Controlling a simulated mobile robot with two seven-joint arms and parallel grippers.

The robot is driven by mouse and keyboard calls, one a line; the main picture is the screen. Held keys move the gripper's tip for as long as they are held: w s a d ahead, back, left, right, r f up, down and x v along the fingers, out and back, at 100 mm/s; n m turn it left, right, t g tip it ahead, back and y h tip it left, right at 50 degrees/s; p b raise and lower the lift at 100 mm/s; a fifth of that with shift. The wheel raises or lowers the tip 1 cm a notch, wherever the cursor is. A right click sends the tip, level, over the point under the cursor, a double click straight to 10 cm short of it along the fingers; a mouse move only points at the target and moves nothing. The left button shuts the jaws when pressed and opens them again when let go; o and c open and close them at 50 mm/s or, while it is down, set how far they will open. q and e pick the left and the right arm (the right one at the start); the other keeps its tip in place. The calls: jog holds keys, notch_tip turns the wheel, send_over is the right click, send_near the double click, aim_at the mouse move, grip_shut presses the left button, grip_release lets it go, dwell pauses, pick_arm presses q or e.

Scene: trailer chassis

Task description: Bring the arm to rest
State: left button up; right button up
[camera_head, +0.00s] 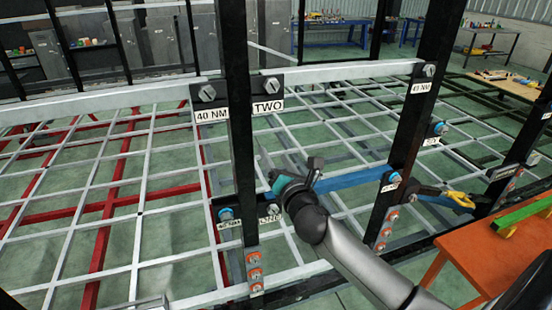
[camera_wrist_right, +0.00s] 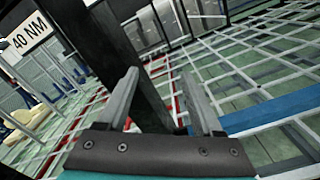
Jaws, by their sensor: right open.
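My right arm comes in from the lower right in the head view. Its gripper (camera_head: 264,160) is in front of the grid frame, just right of a black upright post (camera_head: 238,110). In the right wrist view its two grey fingers (camera_wrist_right: 158,85) stand apart with nothing held between them. The black post also shows in the right wrist view (camera_wrist_right: 105,45), beyond the fingers. Whether the gripper touches the post cannot be told. My left gripper is not in view.
A white grid chassis (camera_head: 150,165) with red beams spans the view. A second black post (camera_head: 418,110) and a blue bar (camera_head: 350,179) are close to the right arm. An orange table (camera_head: 490,250) with a green bar (camera_head: 525,212) stands at lower right. Workbenches stand behind.

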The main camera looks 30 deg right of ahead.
dwell(0.3)
jog(key=s+a+f+n+g+y+b, duration=0.15)
jog(key=s+f+n+b, duration=0.35)
jog(key=f+n, duration=0.75)
jog(key=s+a+f+n+g+y+b, duration=0.15)
jog(key=s+a+f+n+b, duration=0.35)
jog(key=f, duration=1.4)
jog(key=s+f+n+g+y+b, duration=0.1)
jog(key=s+f+n+g+b, duration=0.25)
jog(key=f+n, duration=0.95)
jog(key=s+a+f+n+g+y+b, duration=0.1)
jog(key=s+a+f+n+g+b, duration=0.2)
jog(key=s+f, duration=0.65)
jog(key=s+a+f+n+g+b, duration=0.1)
jog(key=s+f+n+g+b, duration=0.2)
jog(key=s+f, duration=0.65)
jog(key=s+a+f+n+g+b, duration=0.2)
jog(key=s+f+n+g+b, duration=0.2)
jog(key=s+f+n, duration=0.7)
jog(key=s+f, duration=0.1)
jog(key=s, duration=0.3)
jog(key=shift+s+f+h, duration=0.3)
jog(key=shift+s, duration=0.1)
